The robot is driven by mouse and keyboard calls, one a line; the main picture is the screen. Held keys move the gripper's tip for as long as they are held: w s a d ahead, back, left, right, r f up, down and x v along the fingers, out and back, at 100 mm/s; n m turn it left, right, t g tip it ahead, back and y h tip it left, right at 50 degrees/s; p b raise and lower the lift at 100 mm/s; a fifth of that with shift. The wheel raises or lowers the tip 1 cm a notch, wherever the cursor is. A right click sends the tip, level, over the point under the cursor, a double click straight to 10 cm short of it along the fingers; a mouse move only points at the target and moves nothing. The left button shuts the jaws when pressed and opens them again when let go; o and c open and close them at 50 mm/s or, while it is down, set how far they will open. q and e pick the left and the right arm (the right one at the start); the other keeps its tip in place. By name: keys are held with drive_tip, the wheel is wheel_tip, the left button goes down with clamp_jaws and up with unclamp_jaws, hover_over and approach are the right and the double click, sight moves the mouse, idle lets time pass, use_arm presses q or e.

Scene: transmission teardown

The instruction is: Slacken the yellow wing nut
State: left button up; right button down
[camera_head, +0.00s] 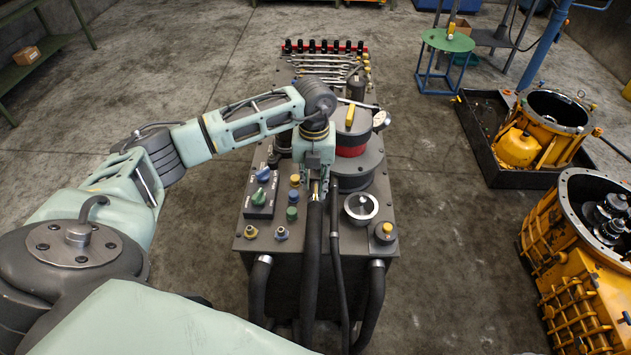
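A yellow bar-shaped piece (350,115), which looks like the wing nut, stands on the dark lid of a round housing with a red band (350,148). The housing is on top of the grey machine cabinet in the middle. My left gripper (316,190) points down over the cabinet top, in front and to the left of that housing, apart from the yellow piece. Its fingers stand on either side of a small brass-coloured fitting at the upper end of a thick black hose (312,250). I cannot tell whether they touch it. My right gripper is not in view.
Spanners (325,68) lie at the cabinet's back. Orange gearbox housings (575,260) stand at right. Open floor surrounds the cabinet.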

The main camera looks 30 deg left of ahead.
use_arm(q)
drive_tip(key=shift+w+f, duration=0.25)
drive_tip(key=shift+f, duration=1.1)
drive_tip(key=c, duration=0.5)
clamp_jaws()
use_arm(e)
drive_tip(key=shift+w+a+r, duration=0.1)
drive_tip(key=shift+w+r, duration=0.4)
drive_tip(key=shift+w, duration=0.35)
